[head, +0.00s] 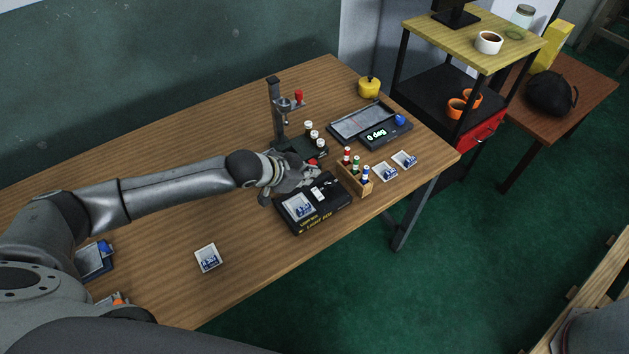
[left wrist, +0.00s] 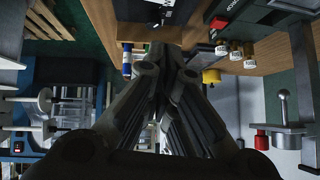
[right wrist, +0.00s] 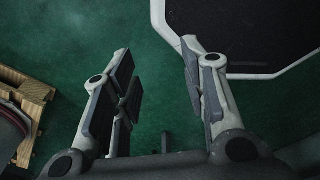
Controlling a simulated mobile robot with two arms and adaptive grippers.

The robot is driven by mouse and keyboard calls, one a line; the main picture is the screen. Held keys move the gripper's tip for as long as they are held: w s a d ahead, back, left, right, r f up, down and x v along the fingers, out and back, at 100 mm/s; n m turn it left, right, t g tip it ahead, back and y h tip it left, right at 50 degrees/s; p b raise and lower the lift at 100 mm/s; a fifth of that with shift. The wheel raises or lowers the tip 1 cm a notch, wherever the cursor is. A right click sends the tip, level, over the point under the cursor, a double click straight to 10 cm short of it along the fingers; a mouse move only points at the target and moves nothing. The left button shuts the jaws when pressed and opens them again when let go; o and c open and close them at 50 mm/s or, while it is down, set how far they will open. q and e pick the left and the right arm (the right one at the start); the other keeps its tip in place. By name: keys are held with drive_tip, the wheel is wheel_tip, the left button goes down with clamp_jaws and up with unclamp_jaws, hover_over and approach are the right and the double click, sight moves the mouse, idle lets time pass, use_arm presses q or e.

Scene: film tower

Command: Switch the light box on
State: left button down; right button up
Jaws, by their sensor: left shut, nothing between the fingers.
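The black light box (head: 327,212) lies on the wooden table in the head view, with yellow lettering on its front edge. A white-framed picture card (head: 298,206) lies on its left part. A small white part (head: 318,193) shows on its top near the back; I cannot tell whether it is the switch. I cannot tell whether the box is lit. My left gripper (head: 316,174) is shut and empty, at the box's back edge; I cannot tell whether it touches. Its closed fingers fill the middle of the left wrist view (left wrist: 165,60). My right gripper (right wrist: 158,65) is open and empty over the green floor.
A wooden rack of small bottles (head: 355,178) stands right of the box. Behind are a dark stand (head: 277,110) and a device reading "0 deg" (head: 376,134). Loose cards (head: 208,257) lie left and right. The table's front edge is close to the box.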

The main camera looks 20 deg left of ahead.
sight(314, 192)
use_arm(q)
drive_tip(key=x, duration=0.4)
drive_tip(key=shift+f+p, duration=0.15)
drive_tip(key=shift+p, duration=0.15)
wheel_tip(314, 192, down, 2)
drive_tip(key=shift+a+f, duration=0.1)
drive_tip(key=shift+a, duration=0.05)
drive_tip(key=shift+w+a+f, duration=0.1)
drive_tip(key=shift+f, duration=0.55)
use_arm(e)
drive_tip(key=shift+w+d+r, duration=0.45)
drive_tip(key=shift+w+r, duration=0.25)
